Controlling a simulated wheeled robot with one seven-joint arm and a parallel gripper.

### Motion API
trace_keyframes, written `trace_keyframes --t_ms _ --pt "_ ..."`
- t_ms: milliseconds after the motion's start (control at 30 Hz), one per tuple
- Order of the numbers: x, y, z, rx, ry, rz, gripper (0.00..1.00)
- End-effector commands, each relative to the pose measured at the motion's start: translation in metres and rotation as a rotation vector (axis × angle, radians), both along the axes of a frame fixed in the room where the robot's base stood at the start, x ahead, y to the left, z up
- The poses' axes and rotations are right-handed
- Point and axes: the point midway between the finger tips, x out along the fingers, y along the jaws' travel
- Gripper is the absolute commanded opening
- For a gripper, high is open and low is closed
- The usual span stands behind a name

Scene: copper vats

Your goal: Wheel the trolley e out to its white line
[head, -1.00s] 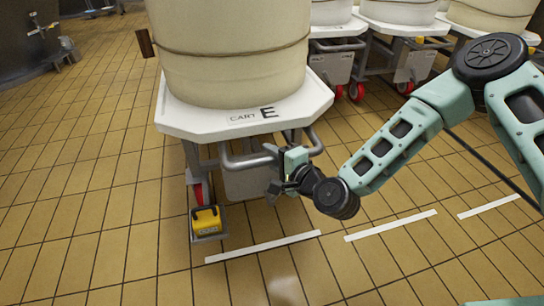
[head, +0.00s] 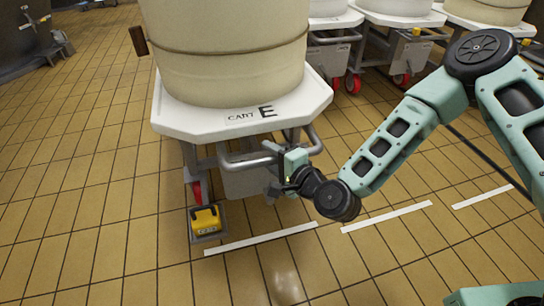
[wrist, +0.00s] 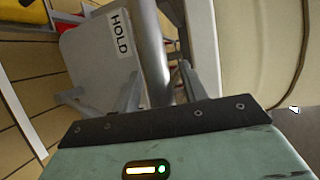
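Trolley e (head: 185,122) has a white top lettered CART E and carries a large cream vat (head: 225,55). Its grey tubular handle (head: 245,161) faces me. My gripper (head: 279,170) is at the right part of this handle, shut on the bar. In the wrist view the bar (wrist: 150,55) runs between the two fingers (wrist: 162,95); the exact contact is partly hidden. The white line (head: 262,238) lies on the floor just in front of the trolley, on my side.
A yellow box on a grey plate (head: 205,219) sits low at the trolley's front left, close to the line's left end. More trolleys with vats (head: 400,40) stand behind to the right. Other white lines (head: 386,216) continue rightward. Tiled floor nearer me is clear.

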Motion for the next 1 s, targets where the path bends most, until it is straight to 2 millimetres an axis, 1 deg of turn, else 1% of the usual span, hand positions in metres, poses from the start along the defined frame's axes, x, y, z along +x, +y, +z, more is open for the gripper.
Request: trace_keyframes --t_ms 133,233,367,667,733,1000 --pt "-0.004 -0.003 0.002 -0.001 0.001 0.0 0.43" --pt "-0.013 -0.011 0.005 -0.001 0.0 0.0 0.43" --pt "-0.034 -0.027 0.011 0.0 0.004 0.0 0.43" --pt "-0.089 -0.071 0.023 -0.001 0.006 0.001 0.43" --pt "-0.095 -0.077 0.029 0.0 0.005 -0.001 0.43" --pt "-0.117 -0.094 0.033 -0.001 0.004 0.0 0.43"
